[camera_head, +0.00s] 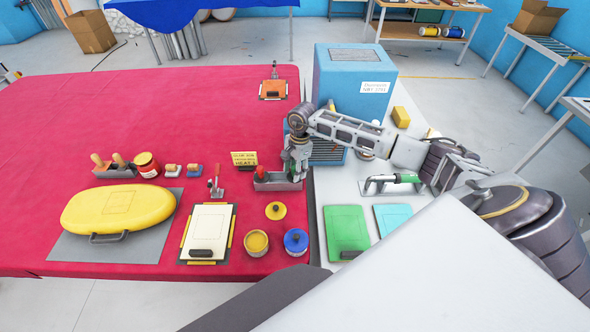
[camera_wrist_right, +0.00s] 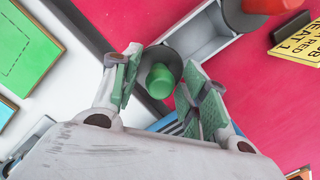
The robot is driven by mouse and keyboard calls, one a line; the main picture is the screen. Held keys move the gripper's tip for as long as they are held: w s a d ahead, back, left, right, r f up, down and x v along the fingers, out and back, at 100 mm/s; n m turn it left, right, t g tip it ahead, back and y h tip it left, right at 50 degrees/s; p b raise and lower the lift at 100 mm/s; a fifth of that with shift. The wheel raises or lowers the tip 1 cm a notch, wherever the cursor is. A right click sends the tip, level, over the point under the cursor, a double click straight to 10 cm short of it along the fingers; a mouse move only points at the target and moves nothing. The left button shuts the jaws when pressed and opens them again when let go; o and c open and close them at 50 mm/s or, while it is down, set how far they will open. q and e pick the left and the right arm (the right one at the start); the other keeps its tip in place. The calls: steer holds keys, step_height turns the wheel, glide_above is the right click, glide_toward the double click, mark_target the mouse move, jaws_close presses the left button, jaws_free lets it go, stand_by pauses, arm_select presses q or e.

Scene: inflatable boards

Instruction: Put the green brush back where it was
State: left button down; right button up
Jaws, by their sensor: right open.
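The green brush shows in the right wrist view as a round green handle (camera_wrist_right: 160,82) on a dark round base, at the near end of a grey tray (camera_wrist_right: 208,38). My right gripper (camera_wrist_right: 160,78) is open, with one finger on each side of the handle. I cannot tell whether the fingers touch it, or whether the base rests fully in the tray. In the head view my right gripper (camera_head: 297,168) is over the right end of the grey tray (camera_head: 275,186) and hides the green brush. My left gripper is not in view.
A red-handled brush (camera_head: 261,173) stands in the tray's left part. A yellow sign (camera_head: 244,158) stands behind it. A blue machine (camera_head: 350,80) stands close behind my right gripper. Yellow (camera_head: 256,243) and blue (camera_head: 296,242) pots stand in front on the red table.

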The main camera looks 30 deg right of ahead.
steer(key=shift+r, duration=0.2)
steer(key=shift+r+p, duration=0.3)
steer(key=shift+p, duration=0.2)
steer(key=shift+r, duration=0.25)
step_height(320, 180, up, 11)
steer(key=d+b, duration=0.1)
steer(key=b, duration=0.1)
steer(key=shift+d+r+b, duration=0.2)
steer(key=shift+d+b, duration=0.05)
steer(key=shift+b, duration=0.1)
